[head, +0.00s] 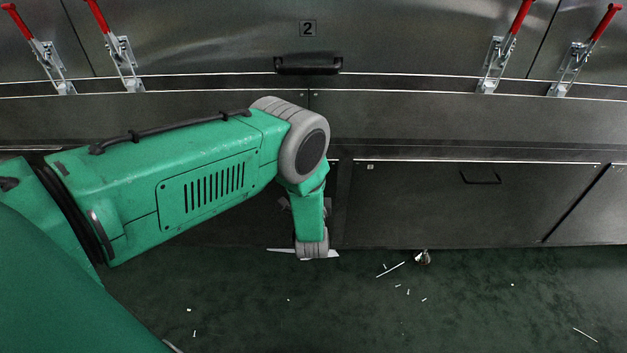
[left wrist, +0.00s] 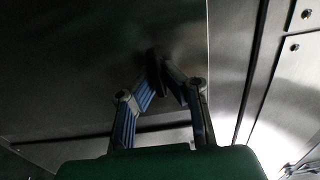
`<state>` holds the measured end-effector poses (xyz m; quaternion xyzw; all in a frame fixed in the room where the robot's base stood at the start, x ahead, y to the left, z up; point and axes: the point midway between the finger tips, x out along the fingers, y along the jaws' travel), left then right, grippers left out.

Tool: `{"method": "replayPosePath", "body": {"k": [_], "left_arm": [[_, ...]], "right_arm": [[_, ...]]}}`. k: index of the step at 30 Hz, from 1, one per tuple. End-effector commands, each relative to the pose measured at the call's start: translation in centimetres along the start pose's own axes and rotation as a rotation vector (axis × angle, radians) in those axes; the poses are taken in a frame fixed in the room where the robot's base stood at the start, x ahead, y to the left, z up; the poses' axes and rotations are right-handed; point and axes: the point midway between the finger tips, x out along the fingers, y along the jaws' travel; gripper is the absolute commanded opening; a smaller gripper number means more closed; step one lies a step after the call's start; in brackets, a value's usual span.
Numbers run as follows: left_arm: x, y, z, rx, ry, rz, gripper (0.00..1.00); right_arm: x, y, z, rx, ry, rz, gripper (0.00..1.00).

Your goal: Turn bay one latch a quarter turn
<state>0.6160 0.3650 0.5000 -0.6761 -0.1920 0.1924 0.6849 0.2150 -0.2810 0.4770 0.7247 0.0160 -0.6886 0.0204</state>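In the head view my green left arm comes in from the left and bends down in front of the lower panels. Its wrist hides most of my left gripper and what is before it. In the left wrist view my left gripper (left wrist: 160,75) points at a dark steel panel (left wrist: 60,70). Its blue-padded fingers lean in toward each other, with a narrow space between the tips. A small dark piece (left wrist: 154,62), possibly the latch, shows at the tips; it is too dim to tell whether they grip it. No bay one label is visible. My right gripper is out of view.
A lower panel (head: 470,205) with a small handle (head: 480,178) is at right. White scraps (head: 390,269) litter the green floor.

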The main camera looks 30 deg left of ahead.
Motion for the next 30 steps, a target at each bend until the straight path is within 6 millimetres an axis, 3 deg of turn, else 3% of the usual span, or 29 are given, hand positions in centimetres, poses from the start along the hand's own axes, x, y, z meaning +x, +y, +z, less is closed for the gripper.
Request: {"method": "replayPosePath", "body": {"k": [11,12,13,23,26,30], "left_arm": [[-0.5,0.7,0.0,0.008,0.003,0.018,0.00],[-0.5,0.7,0.0,0.008,0.003,0.018,0.17],[-0.5,0.7,0.0,0.008,0.003,0.018,0.28],[-0.3,0.2,0.0,0.004,0.001,0.007,0.28],[-1.0,0.2,0.0,0.004,0.001,0.008,0.28],[-3.3,0.3,-0.1,0.006,0.005,0.009,0.28]], "right_arm": [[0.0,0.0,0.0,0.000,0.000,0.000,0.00],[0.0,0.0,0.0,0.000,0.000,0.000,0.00],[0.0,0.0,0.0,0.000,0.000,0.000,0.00],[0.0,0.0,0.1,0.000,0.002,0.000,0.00],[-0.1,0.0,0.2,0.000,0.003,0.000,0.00],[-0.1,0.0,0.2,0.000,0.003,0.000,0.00]]}}
